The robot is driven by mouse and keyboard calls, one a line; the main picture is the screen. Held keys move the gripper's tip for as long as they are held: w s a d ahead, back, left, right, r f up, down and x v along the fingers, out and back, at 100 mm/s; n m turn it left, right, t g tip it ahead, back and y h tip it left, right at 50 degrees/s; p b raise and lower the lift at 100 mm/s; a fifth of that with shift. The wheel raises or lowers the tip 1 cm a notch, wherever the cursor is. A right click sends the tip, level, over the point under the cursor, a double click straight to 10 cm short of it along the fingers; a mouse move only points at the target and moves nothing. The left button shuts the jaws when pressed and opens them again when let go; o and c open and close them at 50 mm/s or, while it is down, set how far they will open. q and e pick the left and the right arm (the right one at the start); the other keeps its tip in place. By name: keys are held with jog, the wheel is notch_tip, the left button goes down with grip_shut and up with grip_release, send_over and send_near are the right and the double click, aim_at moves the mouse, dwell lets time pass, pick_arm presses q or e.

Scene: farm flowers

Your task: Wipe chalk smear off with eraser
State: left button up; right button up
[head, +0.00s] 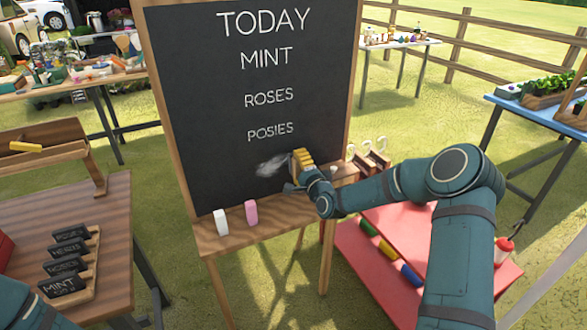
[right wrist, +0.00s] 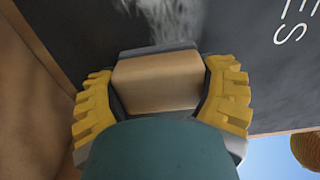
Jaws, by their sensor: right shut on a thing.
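The blackboard (head: 205,90) stands on a wooden easel, with white lettering that reads TODAY, MINT, ROSES, POSIES. A whitish chalk smear (head: 271,166) lies below POSIES. My right gripper (head: 302,158) is just right of the smear, close to the board. In the right wrist view its yellow fingers are shut on the eraser (right wrist: 157,83), a wooden block with a grey felt edge towards the board. The smear (right wrist: 165,20) shows just beyond the felt. Whether the felt touches the board is hard to tell. My left gripper is out of view.
A brown table with a rack of small labels (head: 75,268) is at left. A red table (head: 370,280) is at lower right, under my right arm.

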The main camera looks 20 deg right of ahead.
aim_at(256, 170)
jog(key=shift+d, duration=0.7)
jog(key=shift+a, duration=0.15)
jog(key=shift+a+r, duration=0.1)
jog(key=shift+a, duration=2.15)
jog(key=shift+s+a, duration=0.15)
jog(key=shift+a, duration=1.4)
jog(key=shift+s+a, duration=0.1)
jog(key=shift+a, duration=1.45)
jog(key=shift+a, duration=1.65)
jog(key=shift+r, duration=0.3)
jog(key=shift+w+d, duration=0.15)
jog(key=shift+d, duration=3.45)
jog(key=shift+w+d, duration=0.1)
jog(key=shift+d, duration=3.45)
